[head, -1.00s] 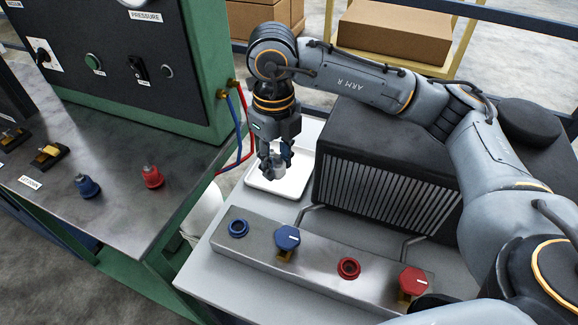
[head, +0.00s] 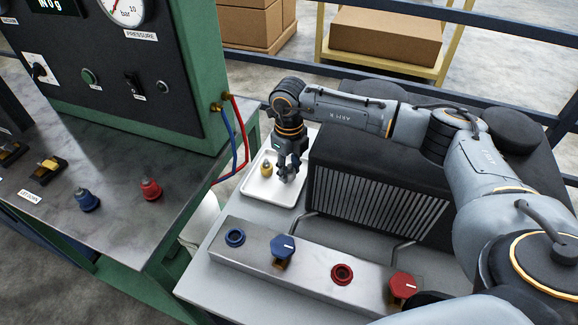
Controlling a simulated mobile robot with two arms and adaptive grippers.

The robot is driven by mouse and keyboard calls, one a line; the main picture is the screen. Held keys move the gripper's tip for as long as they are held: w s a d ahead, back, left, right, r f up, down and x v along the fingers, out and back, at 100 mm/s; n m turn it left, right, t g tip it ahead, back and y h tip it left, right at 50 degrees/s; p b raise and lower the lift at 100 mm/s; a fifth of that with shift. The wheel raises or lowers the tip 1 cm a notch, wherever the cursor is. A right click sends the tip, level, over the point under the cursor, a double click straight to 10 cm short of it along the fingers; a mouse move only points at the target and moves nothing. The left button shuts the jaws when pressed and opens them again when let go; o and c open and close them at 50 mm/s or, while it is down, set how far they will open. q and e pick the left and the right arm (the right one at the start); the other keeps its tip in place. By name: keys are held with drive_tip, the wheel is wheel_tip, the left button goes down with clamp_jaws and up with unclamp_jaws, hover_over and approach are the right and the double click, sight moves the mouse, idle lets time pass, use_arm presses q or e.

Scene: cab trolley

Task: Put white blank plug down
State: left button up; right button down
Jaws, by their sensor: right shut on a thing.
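My right gripper (head: 287,172) points down over the right part of the white tray (head: 262,192). It is shut on a small pale grey-white piece, the blank plug (head: 287,180), which shows only a little below the fingers. I cannot tell whether the plug touches the tray floor. A yellow plug (head: 266,169) stands in the tray just left of the gripper. My left gripper is not in view.
A black finned unit (head: 375,190) stands close right of the tray. In front is a metal block (head: 315,262) with blue and red ports and valves. Blue and red hoses (head: 238,150) hang at the left. The tray's front left is clear.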

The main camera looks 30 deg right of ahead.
sight(289, 166)
drive_tip(key=shift+f, duration=0.15)
drive_tip(key=shift+f, duration=0.1)
drive_tip(key=shift+f, duration=0.15)
drive_tip(key=c, duration=1)
unclamp_jaws()
drive_tip(key=shift+r, duration=0.75)
wheel_tip(289, 166, up, 11)
drive_tip(key=shift+r+b, duration=0.1)
drive_tip(key=shift+b, duration=0.85)
